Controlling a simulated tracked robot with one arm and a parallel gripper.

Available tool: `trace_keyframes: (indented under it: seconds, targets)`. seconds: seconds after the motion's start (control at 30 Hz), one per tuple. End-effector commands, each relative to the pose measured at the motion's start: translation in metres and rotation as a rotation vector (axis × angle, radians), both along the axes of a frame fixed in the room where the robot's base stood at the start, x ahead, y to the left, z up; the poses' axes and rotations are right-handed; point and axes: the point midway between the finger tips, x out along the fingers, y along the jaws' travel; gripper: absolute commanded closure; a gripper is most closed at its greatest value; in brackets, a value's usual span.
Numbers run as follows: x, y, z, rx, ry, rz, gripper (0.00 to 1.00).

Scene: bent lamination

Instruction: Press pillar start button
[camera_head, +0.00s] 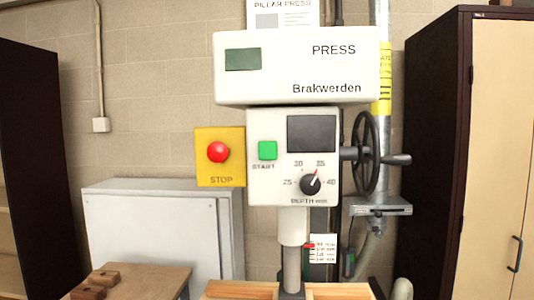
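The pillar press (294,70) stands in the middle of the head camera view, with a white head marked PRESS and Brakwerden. Its control box (260,190) sits below the head. The green start button (267,150) is square, on the upper left of the control box, with START printed under it. A red round stop button (218,152) is on a yellow plate to its left. A depth dial (311,184) and a dark screen (311,133) are to its right. My gripper is not in view, and nothing covers the start button.
A black handwheel (366,153) with a handle sticks out on the right of the press. A grey cabinet (160,230) and a wooden table (150,279) with wooden blocks (95,283) are at lower left. Dark cabinets stand at the left (35,150) and right (435,150).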

Motion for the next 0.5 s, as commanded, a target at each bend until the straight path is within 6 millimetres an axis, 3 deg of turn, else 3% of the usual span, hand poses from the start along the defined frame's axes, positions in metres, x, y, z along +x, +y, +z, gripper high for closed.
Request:
trace_keyframes:
  seconds: [0.07,0.2,0.5]
  targets:
    - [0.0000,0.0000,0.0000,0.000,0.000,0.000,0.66]
    - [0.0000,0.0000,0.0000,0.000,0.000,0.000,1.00]
    - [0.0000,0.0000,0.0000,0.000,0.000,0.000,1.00]
